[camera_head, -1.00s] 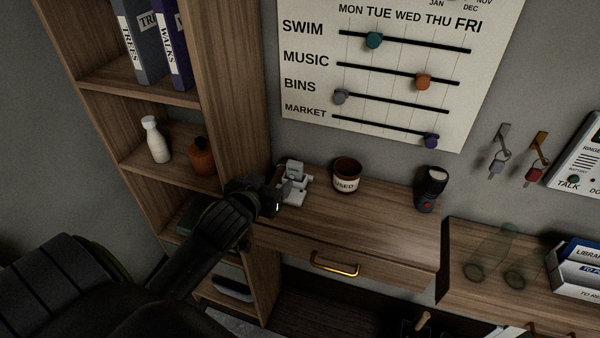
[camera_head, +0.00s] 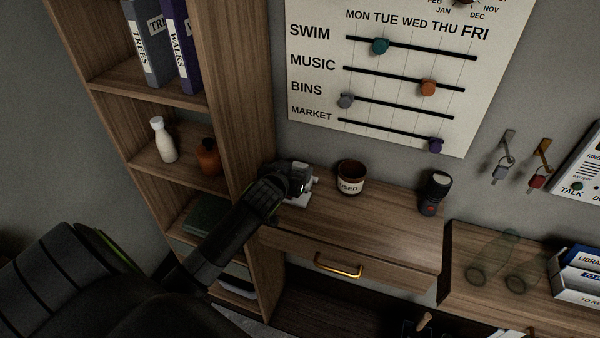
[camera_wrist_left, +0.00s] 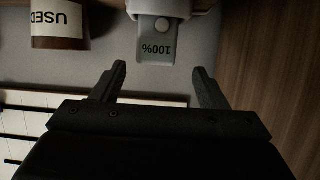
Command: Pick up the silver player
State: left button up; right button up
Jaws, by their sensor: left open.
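The silver player (camera_wrist_left: 157,48) shows in the left wrist view as a small grey body with a round button and "100%" on it, upside down in that picture. It stands in a pale dock (camera_wrist_left: 187,6), whose white base (camera_head: 302,200) shows on the wooden bench top in the head view. My left gripper (camera_wrist_left: 159,74) is open, one finger to each side of the player's line, with the tips just short of its end and apart from it. In the head view my left gripper (camera_head: 301,181) hides most of the player. My right gripper is not in view.
A brown cup marked "USED" (camera_head: 351,178) stands right of the dock. A black torch (camera_head: 433,194) stands further right. A tall wooden shelf (camera_head: 228,110) rises close on the left. The wall chart (camera_head: 400,75) hangs behind. The bench top between cup and torch is clear.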

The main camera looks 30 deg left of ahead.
aim_at(299, 167)
pick_arm(q)
jog(key=shift+d+f+p+x, duration=0.15)
jog(key=shift+p+x, duration=0.2)
jog(key=shift+x, duration=0.85)
jog(key=shift+d+f+p+x, duration=0.15)
jog(key=shift+p+x, duration=0.15)
jog(key=shift+x, duration=0.9)
jog(key=shift+s, duration=0.1)
jog(key=c, duration=1.2)
jog(key=shift+o, duration=0.2)
jog(key=shift+r, duration=0.2)
